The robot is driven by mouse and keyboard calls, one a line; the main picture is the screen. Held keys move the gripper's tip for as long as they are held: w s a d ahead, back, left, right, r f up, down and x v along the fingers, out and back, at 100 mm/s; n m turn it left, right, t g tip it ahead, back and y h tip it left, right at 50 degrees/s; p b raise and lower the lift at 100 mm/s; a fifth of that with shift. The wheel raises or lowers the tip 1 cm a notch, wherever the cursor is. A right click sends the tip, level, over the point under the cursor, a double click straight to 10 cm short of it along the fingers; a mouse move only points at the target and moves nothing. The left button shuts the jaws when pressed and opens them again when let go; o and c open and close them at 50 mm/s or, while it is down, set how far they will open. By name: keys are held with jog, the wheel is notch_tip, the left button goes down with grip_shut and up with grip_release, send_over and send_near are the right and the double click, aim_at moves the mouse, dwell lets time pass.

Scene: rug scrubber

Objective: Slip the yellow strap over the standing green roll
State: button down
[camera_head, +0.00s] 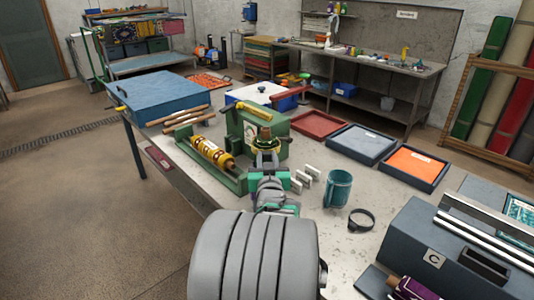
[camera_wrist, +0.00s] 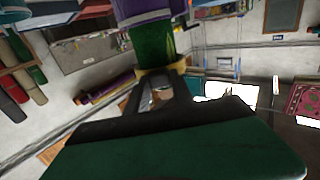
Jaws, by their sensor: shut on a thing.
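The green roll (camera_wrist: 152,45) stands upright; a purple band (camera_wrist: 150,12) crosses it, and the wrist view is turned upside down. The yellow strap (camera_wrist: 158,72) is a ring at the roll's upper end, close to my fingers. It also shows in the head view (camera_head: 266,149), below a brown core end (camera_head: 265,131). My gripper (camera_head: 267,162) is shut on the strap, on the near side of the roll. Its fingers also show in the wrist view (camera_wrist: 160,94). The strap looks level with the roll's top; I cannot tell how far it sits around it.
A green fixture (camera_head: 240,184) with a yellow roller (camera_head: 212,153) stands left of my gripper. White upright plates (camera_head: 303,179), a teal mug (camera_head: 337,189) and a black loop (camera_head: 361,220) are at the right. A grey case (camera_head: 430,245) fills the near right.

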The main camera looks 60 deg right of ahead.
jog(key=shift+f+b, duration=2.95)
jog(key=shift+b, duration=0.45)
jog(key=c, duration=1)
grip_release()
jog(key=shift+c, duration=0.2)
jog(key=shift+s, duration=0.1)
